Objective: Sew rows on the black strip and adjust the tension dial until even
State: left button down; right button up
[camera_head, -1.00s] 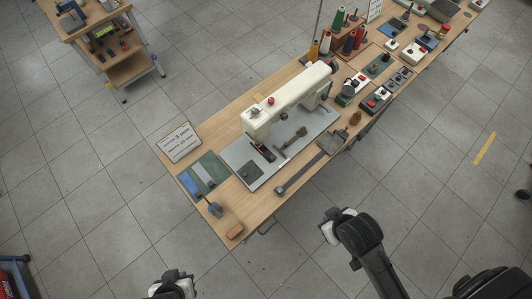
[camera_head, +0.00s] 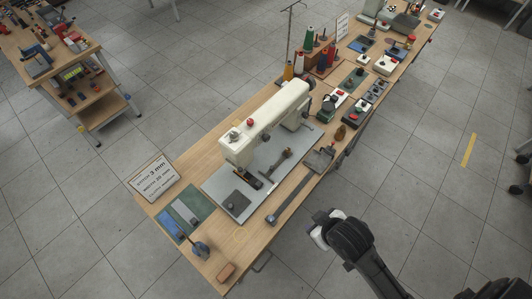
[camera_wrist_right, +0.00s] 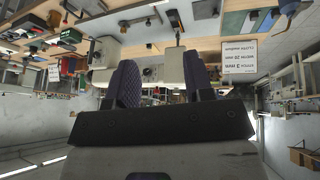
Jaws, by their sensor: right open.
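The cream sewing machine (camera_head: 268,122) stands on a grey base plate (camera_head: 226,196) on the long wooden table. My right gripper (camera_head: 319,235) is off the table's near right side, touching nothing. In the right wrist view its two dark fingers (camera_wrist_right: 159,65) are apart and empty, with the scene upside down behind. My left gripper is out of view.
Thread spools (camera_head: 310,45) and switch boxes stand farther back. A tool cart (camera_head: 75,80) stands left. The floor is clear.

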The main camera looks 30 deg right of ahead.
jog(key=shift+o, duration=1)
jog(key=w+d+f+n+t+h+b, duration=0.1)
jog(key=w+d+f+b, duration=0.5)
jog(key=w+f+b, duration=0.4)
notch_tip(320, 180, down, 3)
jog(key=b, duration=0.3)
jog(key=m+t+y+b, duration=0.2)
jog(key=t+y+b, duration=0.55)
jog(key=t, duration=0.25)
send_near(268, 140)
jog(key=x, duration=1)
jog(key=shift+c, duration=1.4)
jog(key=c, duration=0.6)
jog(key=shift+c, duration=0.2)
